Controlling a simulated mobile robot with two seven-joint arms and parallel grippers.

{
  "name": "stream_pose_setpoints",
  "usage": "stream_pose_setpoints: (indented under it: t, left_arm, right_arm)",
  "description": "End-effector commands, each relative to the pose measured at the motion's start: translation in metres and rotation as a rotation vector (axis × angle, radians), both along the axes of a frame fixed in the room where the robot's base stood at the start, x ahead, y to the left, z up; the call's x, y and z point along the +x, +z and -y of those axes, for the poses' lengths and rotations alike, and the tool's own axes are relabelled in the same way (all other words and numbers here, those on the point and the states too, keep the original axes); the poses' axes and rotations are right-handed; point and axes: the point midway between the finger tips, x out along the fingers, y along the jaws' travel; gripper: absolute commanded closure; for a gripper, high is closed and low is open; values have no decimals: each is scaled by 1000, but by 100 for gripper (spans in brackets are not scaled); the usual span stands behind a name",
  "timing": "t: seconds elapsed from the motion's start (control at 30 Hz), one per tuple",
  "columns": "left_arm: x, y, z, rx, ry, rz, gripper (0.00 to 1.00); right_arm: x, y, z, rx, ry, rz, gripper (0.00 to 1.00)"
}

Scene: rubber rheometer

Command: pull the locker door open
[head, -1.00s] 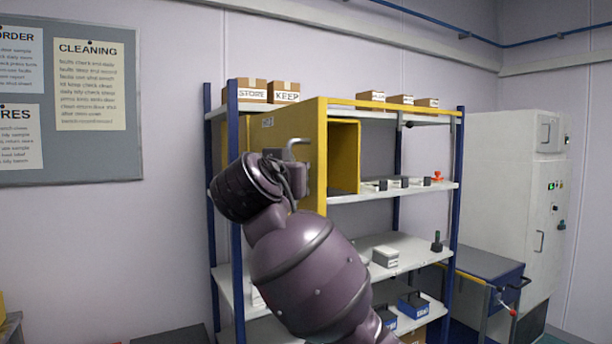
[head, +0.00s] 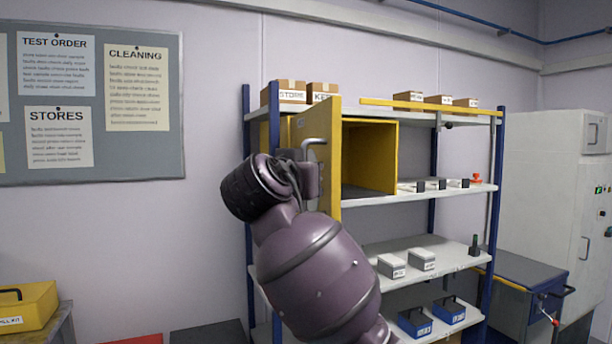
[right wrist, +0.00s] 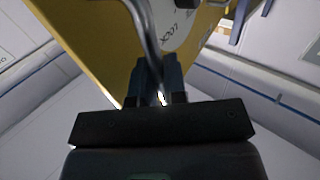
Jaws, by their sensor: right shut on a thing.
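The yellow locker (head: 397,150) stands on the upper shelf in the head view. Its door (head: 330,120) stands open, swung out toward me and seen nearly edge-on; part of the dark interior shows to its right. A grey bar handle (head: 315,141) is on the door's outer face. My right gripper (head: 312,166) is at this handle, partly hidden by my wrist. In the right wrist view the fingers of my right gripper (right wrist: 153,82) are shut on the handle (right wrist: 146,30), with the yellow door (right wrist: 95,40) behind. My left gripper is out of view.
The shelf rack (head: 495,180) carries cardboard boxes (head: 410,96) on top and grey blocks (head: 421,260) and blue bins (head: 449,311) lower down. A blue-topped bench (head: 525,270) and a white cabinet (head: 550,190) stand right. A yellow kit case (head: 28,305) is at lower left.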

Motion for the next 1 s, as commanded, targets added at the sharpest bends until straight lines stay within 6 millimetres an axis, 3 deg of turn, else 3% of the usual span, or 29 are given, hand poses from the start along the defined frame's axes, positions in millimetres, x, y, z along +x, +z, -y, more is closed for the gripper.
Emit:
stream_pose_setpoints:
  t: [0.1, 0.13, 0.3, 0.67, 1.0]
  left_arm:
    - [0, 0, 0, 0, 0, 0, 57]
    - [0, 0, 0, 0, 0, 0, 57]
    - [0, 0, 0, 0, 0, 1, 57]
    - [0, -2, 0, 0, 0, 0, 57]
    - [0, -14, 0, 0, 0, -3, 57]
  right_arm:
    - [0, 1, 0, -1, 0, 1, 100]
    - [0, 1, 0, -1, 0, 1, 86]
    - [0, 0, 0, -1, 0, 1, 64]
    - [-6, 0, -3, 1, 2, 1, 64]
    - [-57, -2, -25, 2, 4, 1, 64]
